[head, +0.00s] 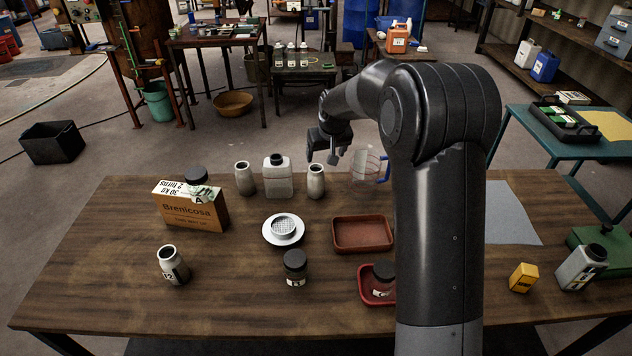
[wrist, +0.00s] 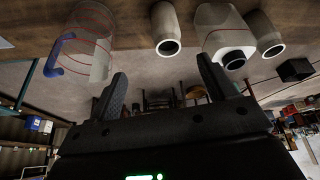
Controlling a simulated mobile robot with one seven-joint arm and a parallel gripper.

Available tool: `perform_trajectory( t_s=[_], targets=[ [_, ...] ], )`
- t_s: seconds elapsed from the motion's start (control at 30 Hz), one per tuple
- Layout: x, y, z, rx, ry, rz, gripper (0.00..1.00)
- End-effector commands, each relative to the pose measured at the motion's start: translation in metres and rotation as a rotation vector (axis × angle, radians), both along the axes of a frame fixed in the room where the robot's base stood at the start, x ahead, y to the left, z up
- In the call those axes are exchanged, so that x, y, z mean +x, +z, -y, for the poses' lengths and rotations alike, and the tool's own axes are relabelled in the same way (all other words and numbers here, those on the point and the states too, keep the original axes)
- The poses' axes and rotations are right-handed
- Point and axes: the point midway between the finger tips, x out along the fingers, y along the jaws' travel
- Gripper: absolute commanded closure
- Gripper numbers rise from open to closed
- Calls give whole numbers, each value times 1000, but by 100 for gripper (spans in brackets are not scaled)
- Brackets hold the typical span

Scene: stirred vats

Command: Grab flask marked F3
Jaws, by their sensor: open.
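No mark reading F3 is legible. Three pale grey metal flasks stand upright on the wooden table: one at the front left (head: 172,265) with a dark, partly turned mark, one left of the white canister (head: 245,179) and one right of it (head: 316,182). The back two show no mark. My gripper (head: 326,154) is open and empty, above and behind the table's back edge, near the right back flask. In the wrist view, upside down, its fingers (wrist: 165,88) are apart; the right back flask (wrist: 165,28) and left back flask (wrist: 265,34) show beyond them, touching neither.
A white canister (head: 278,180) stands between the back flasks. A clear jug (head: 364,164) with a blue handle is close right of my gripper. A Brenicosa box (head: 190,212), white strainer dish (head: 283,231), black-lidded jar (head: 295,268) and red tray (head: 362,236) occupy the table.

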Motion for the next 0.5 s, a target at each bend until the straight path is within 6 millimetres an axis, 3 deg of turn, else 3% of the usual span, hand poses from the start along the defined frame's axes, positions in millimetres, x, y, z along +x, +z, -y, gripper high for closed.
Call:
perform_trajectory(
  t_s=[0.1,0.5],
  targets=[
    [20,-30,-9,5,14,-10,23],
    [46,-78,-19,11,23,-14,23]
  ],
)
